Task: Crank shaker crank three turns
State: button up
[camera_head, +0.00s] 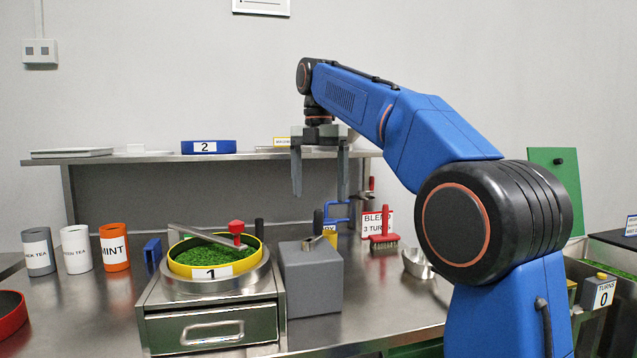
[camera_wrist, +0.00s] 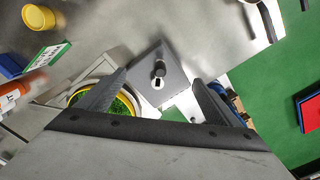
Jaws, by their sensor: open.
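A yellow-rimmed sieve (camera_head: 175,266) labelled 1, holding green leaf, sits in a metal ring on a steel drawer box (camera_head: 155,300). A grey bar (camera_head: 195,233) crosses above it, and a red knob (camera_head: 236,227) stands at its right side. A grey block (camera_head: 313,285) stands just right of it with a small metal lever on top; the lever also shows in the wrist view (camera_wrist: 159,70). I cannot tell for certain which part is the shaker crank. My gripper (camera_head: 319,196) is open and empty, pointing down above and apart from the grey block.
BLACK TEA, GREEN TEA and MINT canisters (camera_head: 114,247) stand at left. A BLEND 3 TURNS sign (camera_head: 376,223) and red brush (camera_head: 384,242) stand at right. A shelf (camera_head: 110,158) runs behind my gripper.

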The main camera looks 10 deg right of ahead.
aim_at(319, 234)
jog(key=shift+f, duration=3.7)
jog(key=shift+f, duration=0.15)
jog(key=shift+f, duration=0.65)
jog(key=c, duration=2)
jog(key=shift+s+d, duration=0.1)
